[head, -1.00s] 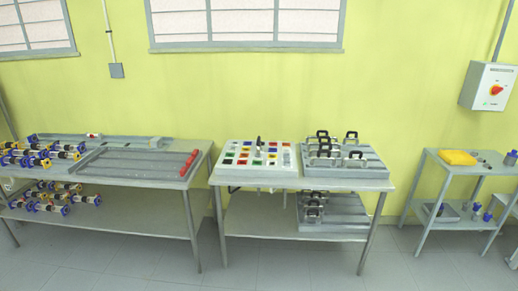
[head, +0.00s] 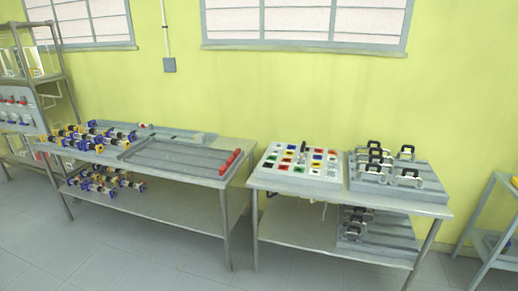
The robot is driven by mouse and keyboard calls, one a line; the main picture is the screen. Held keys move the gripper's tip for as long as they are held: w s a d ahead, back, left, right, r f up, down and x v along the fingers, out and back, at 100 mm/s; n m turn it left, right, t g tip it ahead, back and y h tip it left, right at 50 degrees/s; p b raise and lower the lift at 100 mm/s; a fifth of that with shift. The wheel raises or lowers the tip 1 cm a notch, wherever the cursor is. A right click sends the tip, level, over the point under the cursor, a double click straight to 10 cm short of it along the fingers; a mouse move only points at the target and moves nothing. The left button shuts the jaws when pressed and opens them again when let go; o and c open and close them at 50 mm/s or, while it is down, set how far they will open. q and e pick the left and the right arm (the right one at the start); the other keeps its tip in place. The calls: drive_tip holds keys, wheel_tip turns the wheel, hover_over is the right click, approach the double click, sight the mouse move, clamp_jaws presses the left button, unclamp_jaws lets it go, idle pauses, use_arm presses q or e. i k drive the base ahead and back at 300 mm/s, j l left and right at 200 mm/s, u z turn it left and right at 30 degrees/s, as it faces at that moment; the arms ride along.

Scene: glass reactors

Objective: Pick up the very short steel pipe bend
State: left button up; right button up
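I cannot pick out a very short steel pipe bend in the head view; the small parts are too far off to tell apart. On the right table, a grey stepped rack (head: 399,181) carries several black-and-steel handle-shaped pieces (head: 376,156), which may be bent pipes. More such pieces (head: 353,222) sit on a similar rack on the shelf below. Neither of my grippers is in view.
A white panel with coloured squares (head: 300,161) lies on the right table. A tall rack (head: 60,75) stands far left. Grey floor (head: 150,262) in front is clear.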

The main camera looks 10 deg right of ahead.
sight(303, 153)
drive_tip(key=i+l+u, duration=0.4)
drive_tip(key=l, duration=0.2)
drive_tip(key=i+l+u, duration=0.2)
drive_tip(key=k+l, duration=0.05)
drive_tip(key=l, duration=0.05)
